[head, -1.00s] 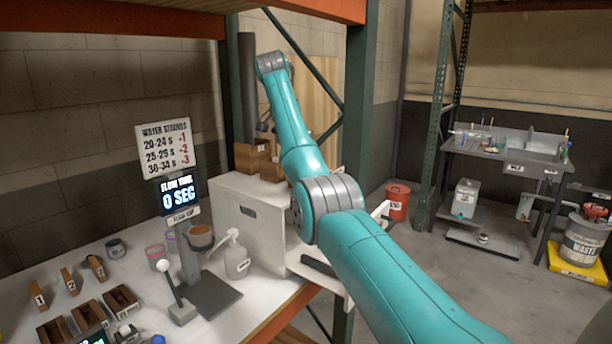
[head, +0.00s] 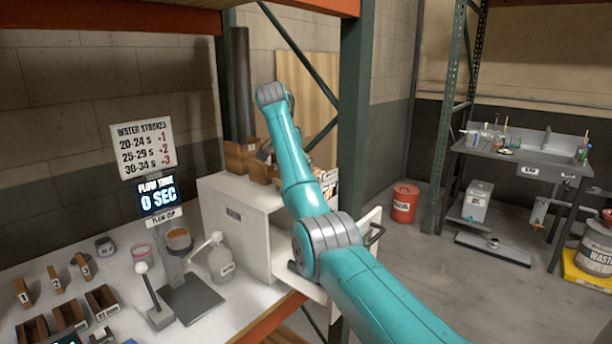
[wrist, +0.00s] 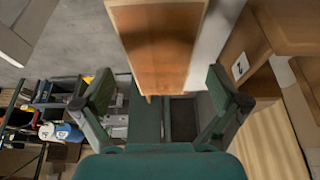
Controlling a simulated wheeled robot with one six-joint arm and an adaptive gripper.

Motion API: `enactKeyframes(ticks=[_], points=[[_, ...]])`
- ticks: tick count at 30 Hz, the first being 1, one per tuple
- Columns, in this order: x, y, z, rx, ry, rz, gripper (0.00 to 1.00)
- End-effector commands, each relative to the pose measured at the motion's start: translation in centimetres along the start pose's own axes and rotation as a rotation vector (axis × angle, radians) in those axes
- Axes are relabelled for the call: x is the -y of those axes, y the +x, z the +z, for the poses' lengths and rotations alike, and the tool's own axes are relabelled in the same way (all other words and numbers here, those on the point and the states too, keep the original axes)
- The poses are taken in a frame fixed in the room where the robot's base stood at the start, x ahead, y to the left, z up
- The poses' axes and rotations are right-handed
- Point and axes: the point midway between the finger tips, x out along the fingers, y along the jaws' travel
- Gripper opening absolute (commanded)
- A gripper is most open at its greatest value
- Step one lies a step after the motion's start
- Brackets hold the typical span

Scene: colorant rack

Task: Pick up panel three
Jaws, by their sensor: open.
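Small upright wooden pieces numbered 1, 2 and 3 stand on the white bench at the left of the head view; the piece numbered 3 (head: 84,267) is the rearmost. My gripper (wrist: 157,84) is open in the wrist view, its two dark fingers spread wide. A brown wooden board (wrist: 160,45) with a paler edge lies between and beyond the fingertips; no number shows on it, so I cannot tell if it is panel three.
The white cabinet has an open door with a dark handle (head: 376,234). A wooden box with a white tag (wrist: 240,66) is close right of my gripper. A green rack post (head: 352,130) stands near my arm. A red bucket (head: 404,204) stands on the open floor.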

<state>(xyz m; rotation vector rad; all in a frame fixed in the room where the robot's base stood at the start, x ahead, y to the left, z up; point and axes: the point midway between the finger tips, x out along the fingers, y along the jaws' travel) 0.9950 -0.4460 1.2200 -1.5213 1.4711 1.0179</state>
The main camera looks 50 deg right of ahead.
Motion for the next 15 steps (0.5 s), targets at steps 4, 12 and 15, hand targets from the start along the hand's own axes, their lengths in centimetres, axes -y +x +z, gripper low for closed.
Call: enactKeyframes(ticks=[4,12,15], points=[[0.26,0.74,0.76,-0.001,0.0,-0.001,0.97],[0.24,0.74,0.73,0.0,0.0,-0.001,0.74],[0.24,0.75,0.73,0.0,0.0,-0.001,0.49]])
